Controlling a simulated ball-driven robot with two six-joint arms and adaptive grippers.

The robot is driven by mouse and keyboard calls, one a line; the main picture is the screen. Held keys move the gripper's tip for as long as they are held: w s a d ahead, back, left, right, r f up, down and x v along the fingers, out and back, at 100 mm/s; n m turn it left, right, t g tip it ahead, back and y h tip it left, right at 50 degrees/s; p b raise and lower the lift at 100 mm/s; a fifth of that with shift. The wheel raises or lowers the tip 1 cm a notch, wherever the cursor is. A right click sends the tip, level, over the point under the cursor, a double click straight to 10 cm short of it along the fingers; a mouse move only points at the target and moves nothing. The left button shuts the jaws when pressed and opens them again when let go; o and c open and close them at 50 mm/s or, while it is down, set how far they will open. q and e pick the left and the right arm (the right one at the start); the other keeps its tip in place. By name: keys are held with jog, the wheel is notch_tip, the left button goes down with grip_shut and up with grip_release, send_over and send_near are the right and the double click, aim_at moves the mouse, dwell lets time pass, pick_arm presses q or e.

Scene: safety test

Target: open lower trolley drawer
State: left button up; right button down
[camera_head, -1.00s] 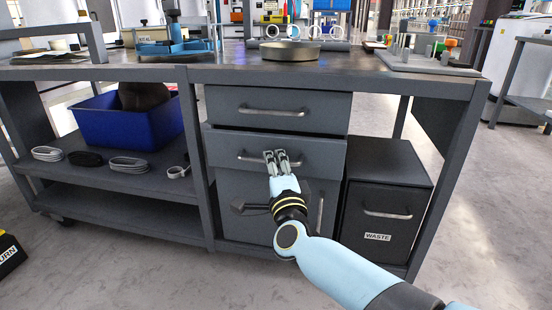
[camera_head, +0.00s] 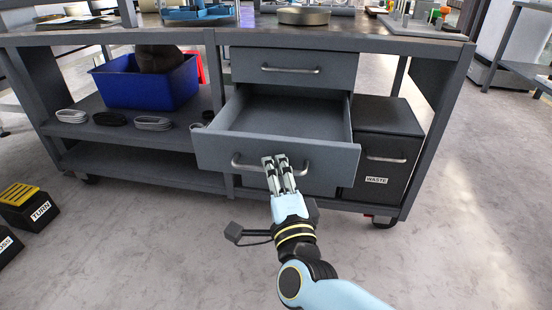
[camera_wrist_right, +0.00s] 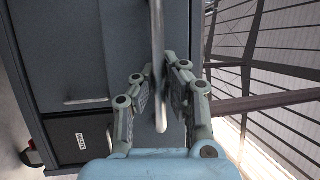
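The lower trolley drawer (camera_head: 325,162), grey, is pulled well out, and its empty-looking inside shows from above. Its bar handle (camera_head: 243,166) runs across the front and also shows upright in the right wrist view (camera_wrist_right: 157,35). My right gripper (camera_head: 278,163) is at the middle of this handle. The upper drawer (camera_head: 290,69) above is closed. My left gripper is not in view.
A black waste bin (camera_head: 385,130) stands right of the drawer. A blue bin (camera_head: 135,85) and several cable coils sit on the left shelf. A yellow-topped box (camera_head: 27,208) marked TURN is on the floor at left. The floor in front is mostly clear.

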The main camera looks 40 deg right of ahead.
jog(key=shift+s+a+f, duration=0.15)
jog(key=shift+s+f, duration=0.05)
jog(key=c, duration=1.4)
grip_release()
jog(key=shift+r, duration=0.1)
